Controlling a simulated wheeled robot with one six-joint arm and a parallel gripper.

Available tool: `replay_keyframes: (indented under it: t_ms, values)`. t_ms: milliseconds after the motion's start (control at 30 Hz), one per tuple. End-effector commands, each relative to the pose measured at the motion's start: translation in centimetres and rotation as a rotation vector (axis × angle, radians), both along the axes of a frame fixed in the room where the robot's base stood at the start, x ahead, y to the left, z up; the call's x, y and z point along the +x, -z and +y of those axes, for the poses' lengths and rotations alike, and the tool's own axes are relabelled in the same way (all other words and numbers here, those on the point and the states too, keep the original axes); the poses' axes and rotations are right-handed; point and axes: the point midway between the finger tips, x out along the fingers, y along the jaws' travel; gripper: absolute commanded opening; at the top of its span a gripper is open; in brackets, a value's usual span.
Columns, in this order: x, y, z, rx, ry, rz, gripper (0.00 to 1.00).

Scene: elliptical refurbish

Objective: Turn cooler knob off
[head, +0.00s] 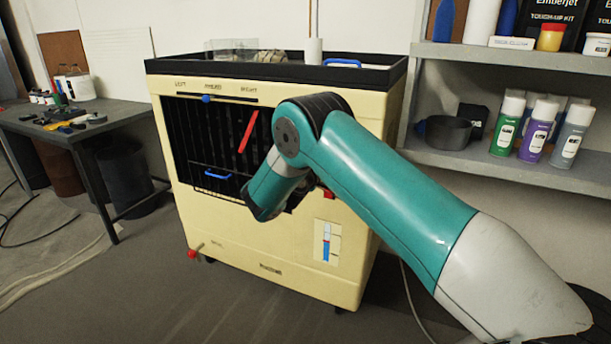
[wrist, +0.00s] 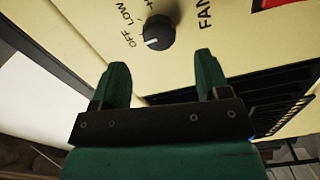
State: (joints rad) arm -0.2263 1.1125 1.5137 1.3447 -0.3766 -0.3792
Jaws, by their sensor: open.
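The cooler (head: 270,235) is a cream box with a dark grille, standing on the floor in the head view. Its round black knob (wrist: 159,33) shows in the wrist view, beside printed words OFF, LOW and FAN. The knob's white mark is at its lower left, on the side of the OFF label; the exact setting is hard to tell. My gripper (wrist: 161,60) is open, with two green fingers apart and nothing between them. The knob appears just beyond the fingertips, roughly centred between them; contact is not visible. In the head view my arm hides the gripper and the knob.
A grey workbench (head: 100,115) with tools stands at the left. A shelf (head: 490,165) with spray cans and a dark pot is at the right. A red strip (head: 248,132) crosses the grille. Cables lie on the floor at the left.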

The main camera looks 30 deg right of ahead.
Motion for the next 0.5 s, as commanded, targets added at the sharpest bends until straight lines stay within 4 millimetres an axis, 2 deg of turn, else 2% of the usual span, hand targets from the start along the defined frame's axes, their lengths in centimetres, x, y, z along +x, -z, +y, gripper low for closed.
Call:
replay_keyframes:
  t_ms: [33,200,267,500]
  values:
    - [-0.8,0.1,1.3,0.0,-0.005,0.005,0.69]
    - [-3.6,0.0,4.8,-0.001,-0.004,0.004,0.69]
    - [-4.0,0.8,5.2,0.002,-0.002,-0.003,0.69]
    - [-5.5,0.9,7.1,0.001,0.001,-0.004,0.69]
